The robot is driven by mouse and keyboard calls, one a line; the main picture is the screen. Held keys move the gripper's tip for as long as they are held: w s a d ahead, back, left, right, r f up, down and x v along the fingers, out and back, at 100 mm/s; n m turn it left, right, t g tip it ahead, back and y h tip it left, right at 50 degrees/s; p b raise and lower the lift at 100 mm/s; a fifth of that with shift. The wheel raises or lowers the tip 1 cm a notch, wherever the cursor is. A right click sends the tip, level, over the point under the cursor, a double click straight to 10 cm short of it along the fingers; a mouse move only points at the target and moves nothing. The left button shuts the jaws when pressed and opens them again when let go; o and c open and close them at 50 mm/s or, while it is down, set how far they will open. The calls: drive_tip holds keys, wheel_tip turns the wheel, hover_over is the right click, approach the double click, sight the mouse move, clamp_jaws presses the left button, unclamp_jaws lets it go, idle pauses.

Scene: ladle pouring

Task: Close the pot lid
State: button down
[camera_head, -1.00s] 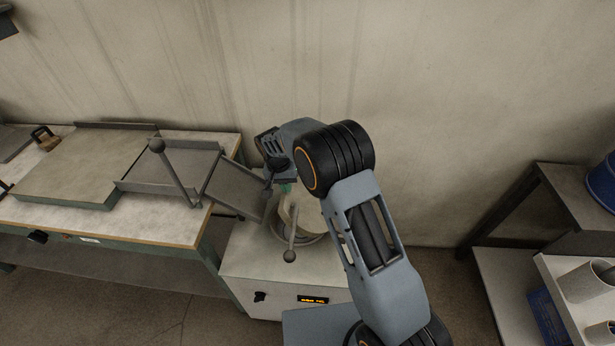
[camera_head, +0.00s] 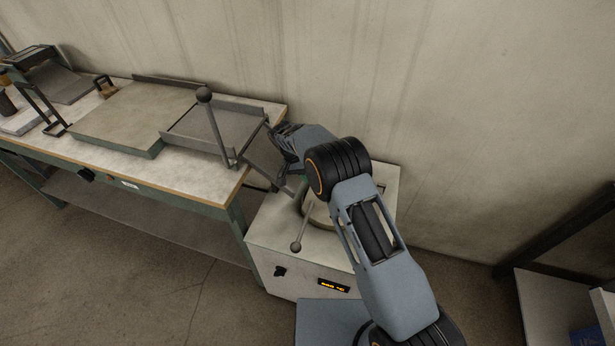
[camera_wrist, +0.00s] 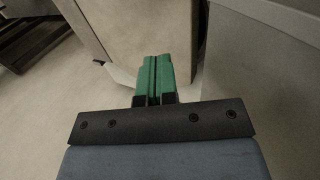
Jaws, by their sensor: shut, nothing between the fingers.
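The pot (camera_head: 320,214) is a round vessel set into a white box-shaped unit (camera_head: 270,232) beside the bench. Its opening is partly hidden by my arm. A flat grey plate (camera_head: 258,156), which looks like the raised lid, stands tilted at the left of the pot; my wrist covers part of it. A ball-ended rod (camera_head: 303,228) sticks out over the front of the unit. My gripper has green fingers (camera_wrist: 154,76), pressed together and empty in the wrist view. In the head view the fingers are mostly hidden near the plate; contact cannot be told.
The bench (camera_head: 190,205) on the left holds a flat slab (camera_head: 125,118), a grey tray (camera_head: 215,133) and an upright ball-ended lever (camera_head: 215,125). The wall is close behind. A dark-framed shelf (camera_head: 555,235) stands at the right; floor between is clear.

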idle(0.3)
drive_tip(key=a+p+v, duration=0.1)
drive_tip(key=v, duration=1.2)
drive_tip(key=shift+w+a+f, duration=0.3)
drive_tip(key=shift+f, duration=0.15)
drive_tip(key=shift+s, duration=0.1)
